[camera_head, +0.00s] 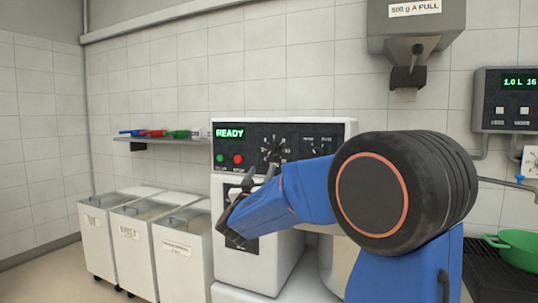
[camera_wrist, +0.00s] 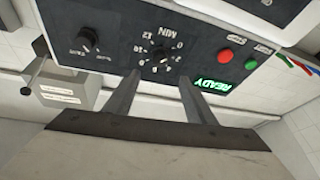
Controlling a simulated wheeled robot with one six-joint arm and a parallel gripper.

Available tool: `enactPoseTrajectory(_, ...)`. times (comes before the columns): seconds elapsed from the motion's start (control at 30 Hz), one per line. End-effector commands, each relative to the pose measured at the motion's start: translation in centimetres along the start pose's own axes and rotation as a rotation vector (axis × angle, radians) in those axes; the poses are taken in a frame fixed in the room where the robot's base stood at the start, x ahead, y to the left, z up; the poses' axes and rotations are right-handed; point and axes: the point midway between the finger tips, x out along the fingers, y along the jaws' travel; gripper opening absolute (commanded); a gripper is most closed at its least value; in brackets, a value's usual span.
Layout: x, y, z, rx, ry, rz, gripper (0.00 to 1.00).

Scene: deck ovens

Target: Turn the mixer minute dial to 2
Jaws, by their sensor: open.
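The mixer minute dial (camera_head: 273,150) is a dark round knob ringed by white numbers on the mixer's black panel (camera_head: 300,135). In the wrist view, which shows the panel upside down, the dial (camera_wrist: 158,56) sits under the label MIN. The number it points to is too small to tell. My gripper (camera_head: 258,176) is open in front of the panel, just below the dial. In the wrist view its two fingers (camera_wrist: 160,80) point toward the panel, one to each side of the dial, with nothing between them. I cannot tell whether they touch the panel.
A second knob (camera_wrist: 88,40) is beside the dial. A green button (camera_head: 220,157), a red button (camera_head: 238,159) and a lit READY display (camera_head: 230,133) are on the panel's left. White bins (camera_head: 182,262) stand left; a green bowl (camera_head: 519,250) is at right.

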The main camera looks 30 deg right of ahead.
Motion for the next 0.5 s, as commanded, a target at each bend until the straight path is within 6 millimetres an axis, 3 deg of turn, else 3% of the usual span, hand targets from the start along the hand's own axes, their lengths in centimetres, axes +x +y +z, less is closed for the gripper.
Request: enactPoseTrajectory(0.5,9.3,0.0,0.0,0.0,0.001,0.001,0.5)
